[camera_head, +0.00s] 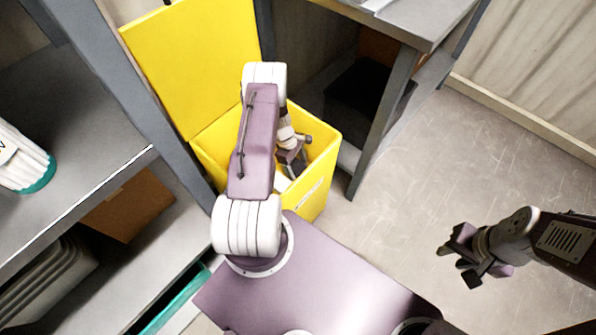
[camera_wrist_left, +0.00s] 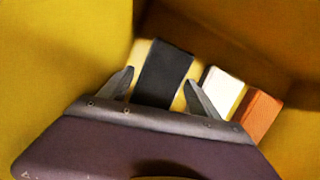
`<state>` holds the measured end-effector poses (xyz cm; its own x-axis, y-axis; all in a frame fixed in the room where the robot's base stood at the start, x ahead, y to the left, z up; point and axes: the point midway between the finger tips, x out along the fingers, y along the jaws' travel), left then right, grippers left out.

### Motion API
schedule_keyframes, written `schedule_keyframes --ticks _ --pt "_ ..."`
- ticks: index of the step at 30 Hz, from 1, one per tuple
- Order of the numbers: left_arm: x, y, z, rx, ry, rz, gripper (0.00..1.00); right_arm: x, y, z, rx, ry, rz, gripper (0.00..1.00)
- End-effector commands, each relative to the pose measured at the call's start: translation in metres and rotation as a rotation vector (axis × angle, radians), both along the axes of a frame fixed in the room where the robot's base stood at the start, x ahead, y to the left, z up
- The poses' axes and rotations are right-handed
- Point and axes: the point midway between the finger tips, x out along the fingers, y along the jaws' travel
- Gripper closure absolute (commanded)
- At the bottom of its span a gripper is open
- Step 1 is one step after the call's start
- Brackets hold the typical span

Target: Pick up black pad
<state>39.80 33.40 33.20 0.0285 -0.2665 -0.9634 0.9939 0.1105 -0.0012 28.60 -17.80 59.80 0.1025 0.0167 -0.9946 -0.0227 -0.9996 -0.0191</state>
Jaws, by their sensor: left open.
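The black pad (camera_wrist_left: 165,72) lies inside the yellow bin (camera_head: 318,190), seen in the left wrist view. My left gripper (camera_wrist_left: 159,76) reaches down into the bin, with its two fingers open on either side of the pad. There is a gap between the pad and the left finger, and a smaller one near the right finger. The pad's near end is hidden behind the gripper body. In the head view my left arm hides the pad. My right gripper (camera_head: 457,266) hangs over the floor at the right, its fingers apart and empty.
A white block (camera_wrist_left: 222,86) and an orange-brown block (camera_wrist_left: 259,113) lie right of the pad. The bin's yellow lid (camera_head: 190,65) stands open behind. A grey shelf (camera_head: 75,165) is at left, and a grey table (camera_head: 420,22) stands behind right. The floor at right is clear.

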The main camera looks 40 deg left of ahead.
Motion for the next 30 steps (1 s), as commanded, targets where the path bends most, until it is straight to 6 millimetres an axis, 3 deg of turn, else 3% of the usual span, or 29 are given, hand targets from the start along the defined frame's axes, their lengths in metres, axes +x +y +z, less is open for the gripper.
schedule_keyframes --ticks 3,8,9,16,20,30 --pt "0.0 0.0 0.002 0.0 0.0 0.0 0.3 0.0 0.0 0.002 0.0 0.0 0.0 0.66" --pt "0.0 0.0 0.002 0.0 0.0 0.0 0.75 0.0 0.0 0.002 0.0 0.0 0.0 0.66" --pt "0.0 0.0 0.002 0.0 0.0 0.0 0.77 0.0 0.0 0.002 0.0 0.0 0.0 0.66" --pt "0.0 0.0 0.004 0.0 -0.001 0.0 0.78 0.0 0.0 0.003 0.0 0.0 0.0 0.66" --pt "0.001 0.001 0.017 0.001 -0.002 0.001 0.78 0.0 0.0 0.009 0.0 0.0 0.0 0.66" --pt "0.001 0.001 0.095 0.002 -0.004 0.001 0.78 0.0 0.0 0.046 0.0 0.0 0.0 0.66"
